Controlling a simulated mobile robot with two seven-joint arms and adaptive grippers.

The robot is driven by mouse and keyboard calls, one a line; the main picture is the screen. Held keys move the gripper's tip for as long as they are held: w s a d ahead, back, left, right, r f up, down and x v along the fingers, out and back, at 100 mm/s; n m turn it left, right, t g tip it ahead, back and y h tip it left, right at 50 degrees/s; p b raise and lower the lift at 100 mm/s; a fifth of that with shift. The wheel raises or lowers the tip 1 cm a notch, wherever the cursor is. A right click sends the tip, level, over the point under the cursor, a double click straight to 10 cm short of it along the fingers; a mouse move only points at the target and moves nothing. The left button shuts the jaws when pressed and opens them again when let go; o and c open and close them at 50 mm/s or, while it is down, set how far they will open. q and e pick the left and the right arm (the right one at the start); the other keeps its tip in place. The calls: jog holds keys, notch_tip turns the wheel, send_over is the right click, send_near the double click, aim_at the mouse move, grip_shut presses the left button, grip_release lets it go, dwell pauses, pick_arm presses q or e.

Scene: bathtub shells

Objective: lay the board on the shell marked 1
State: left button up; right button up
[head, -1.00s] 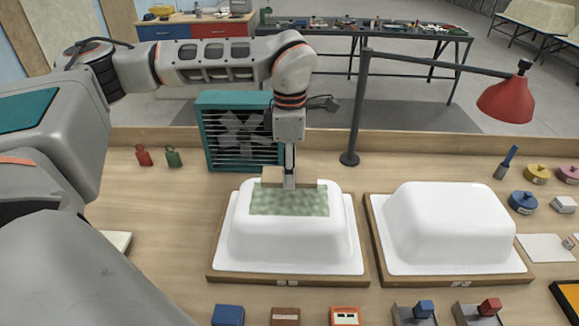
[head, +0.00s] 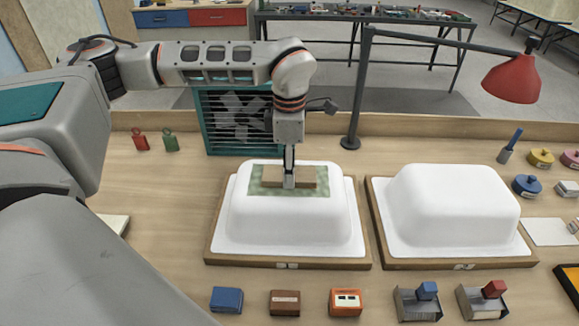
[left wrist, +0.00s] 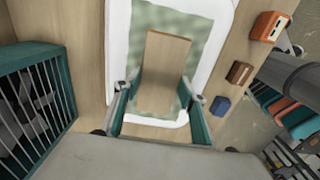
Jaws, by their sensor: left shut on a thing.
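Two white bathtub shells stand upside down side by side, the left shell (head: 270,235) and the right shell (head: 450,220). The marks on their wooden bases are too small to read. A mottled green patch (head: 257,187) lies on top of the left shell; it also shows in the left wrist view (left wrist: 150,17). My left gripper (head: 289,184) points down and is shut on the light wooden board (head: 307,178), which is over the patch. The board fills the space between the fingers in the left wrist view (left wrist: 165,72). I cannot tell whether it touches the patch. The right gripper is out of view.
A teal fan (head: 235,120) stands behind the left shell. A red lamp (head: 510,78) reaches over the right side. Blue, brown and orange blocks (head: 285,302) line the front edge. Pots and a brush (head: 509,147) are at the right. The right shell's top is clear.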

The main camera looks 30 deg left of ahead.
pick_arm(q)
jog(key=shift+f, duration=0.25)
dwell(0.6)
jog(key=o, duration=1.7)
jog(key=shift+r, duration=0.1)
notch_tip(320, 180, up, 3)
jog(key=p, duration=0.2)
jog(key=shift+p, duration=0.4)
jog(key=shift+r+p, duration=0.45)
jog(key=shift+r, duration=1.5)
